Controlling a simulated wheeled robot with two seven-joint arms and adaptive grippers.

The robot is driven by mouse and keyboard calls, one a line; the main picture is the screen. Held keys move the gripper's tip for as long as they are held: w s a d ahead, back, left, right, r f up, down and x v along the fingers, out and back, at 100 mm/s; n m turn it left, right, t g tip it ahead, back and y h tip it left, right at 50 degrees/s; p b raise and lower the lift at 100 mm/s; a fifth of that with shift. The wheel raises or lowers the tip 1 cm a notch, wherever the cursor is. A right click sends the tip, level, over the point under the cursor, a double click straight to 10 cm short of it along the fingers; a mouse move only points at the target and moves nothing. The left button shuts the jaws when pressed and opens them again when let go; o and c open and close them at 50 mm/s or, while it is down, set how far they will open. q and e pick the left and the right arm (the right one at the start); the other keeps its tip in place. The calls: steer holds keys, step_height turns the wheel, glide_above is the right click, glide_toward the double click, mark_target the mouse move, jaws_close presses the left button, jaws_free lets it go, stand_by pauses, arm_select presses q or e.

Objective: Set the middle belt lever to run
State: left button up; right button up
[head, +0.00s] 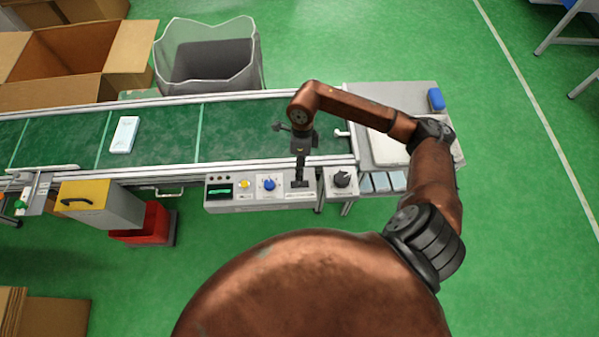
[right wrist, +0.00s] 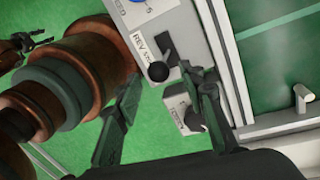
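The grey control panel (head: 235,203) stands at the belt's near side. The lever, with a black ball knob (right wrist: 158,71), rises from its dark slot in the right wrist view, beside a label starting "REV". Its exact setting is hard to read. In the head view my right gripper mostly hides it. A dark gripper shape, likely my left gripper (right wrist: 38,40), is small at the upper left of the wrist view.
The panel also has a blue knob (head: 269,185) and a yellow button (head: 245,184). A box with a black rotary knob (head: 342,179) stands close on the right. A white packet (head: 124,134) lies on the green belt (head: 165,140).

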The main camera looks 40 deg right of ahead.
steer(key=shift+s+a+f, duration=0.15)
steer(key=shift+f, duration=0.7)
steer(key=shift+s+a+f, duration=0.1)
steer(key=shift+f, duration=0.7)
jaws_close()
